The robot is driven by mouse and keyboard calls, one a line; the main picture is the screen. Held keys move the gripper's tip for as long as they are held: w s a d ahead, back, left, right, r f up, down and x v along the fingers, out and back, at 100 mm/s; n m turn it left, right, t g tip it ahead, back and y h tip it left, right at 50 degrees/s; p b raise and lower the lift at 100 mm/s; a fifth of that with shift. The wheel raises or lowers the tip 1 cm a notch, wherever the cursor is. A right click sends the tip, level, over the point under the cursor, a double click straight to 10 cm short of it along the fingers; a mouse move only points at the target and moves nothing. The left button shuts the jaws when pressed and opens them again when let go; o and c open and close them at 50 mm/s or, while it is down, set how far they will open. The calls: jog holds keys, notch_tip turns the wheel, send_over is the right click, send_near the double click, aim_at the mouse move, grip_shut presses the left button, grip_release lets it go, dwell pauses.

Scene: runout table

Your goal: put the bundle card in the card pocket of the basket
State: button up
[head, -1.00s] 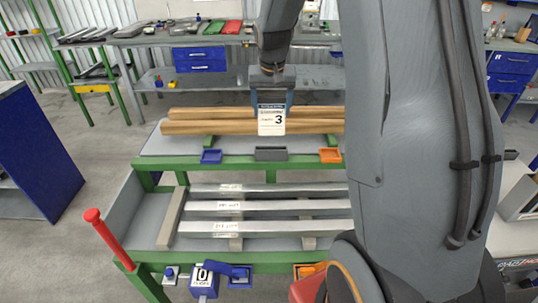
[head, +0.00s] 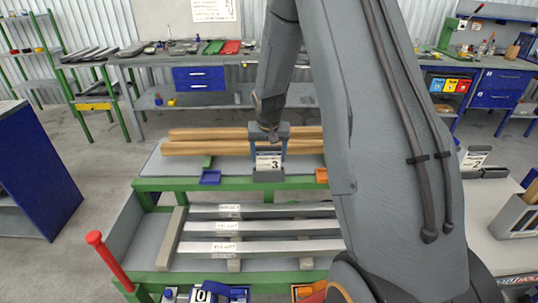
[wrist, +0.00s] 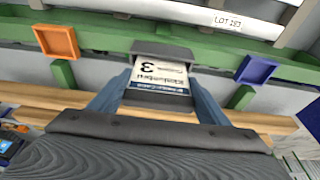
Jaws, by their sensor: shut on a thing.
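The bundle card (head: 268,162) is white with a dark band and a large 3. My gripper (head: 269,150) is shut on it and holds it upright. The grey pocket (head: 268,177) sits on the green rail between a blue one and an orange one. The card's lower edge is right at the grey pocket. In the wrist view the card (wrist: 160,74) lies between my gripper's blue fingers (wrist: 160,88), lined up with the grey pocket (wrist: 162,47). I cannot tell whether its edge is inside or just above the pocket.
A blue tray (head: 210,177) and an orange tray (head: 321,175) flank the grey pocket. Brown bars (head: 205,148) lie behind. Labelled metal bars (head: 280,228) lie in front. A red post (head: 108,260) stands at left.

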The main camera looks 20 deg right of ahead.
jog(key=shift+f, duration=0.15)
jog(key=o, duration=1.1)
jog(key=shift+c, duration=0.2)
jog(key=shift+r, duration=0.55)
jog(key=b+v, duration=0.4)
jog(key=v, duration=0.7)
jog(key=s+a+f+n, duration=0.1)
jog(key=s+a, duration=0.2)
jog(key=s, duration=0.4)
jog(key=s+a+f+n+g, duration=0.1)
jog(key=s+a, duration=0.3)
jog(key=s, duration=0.4)
jog(key=s+a+f+n+y, duration=0.1)
jog(key=s+a+f+n, duration=0.1)
jog(key=s, duration=0.6)
jog(key=shift+a+f+n+g, duration=0.3)
jog(key=shift+a+f, duration=0.3)
jog(key=shift+a, duration=0.65)
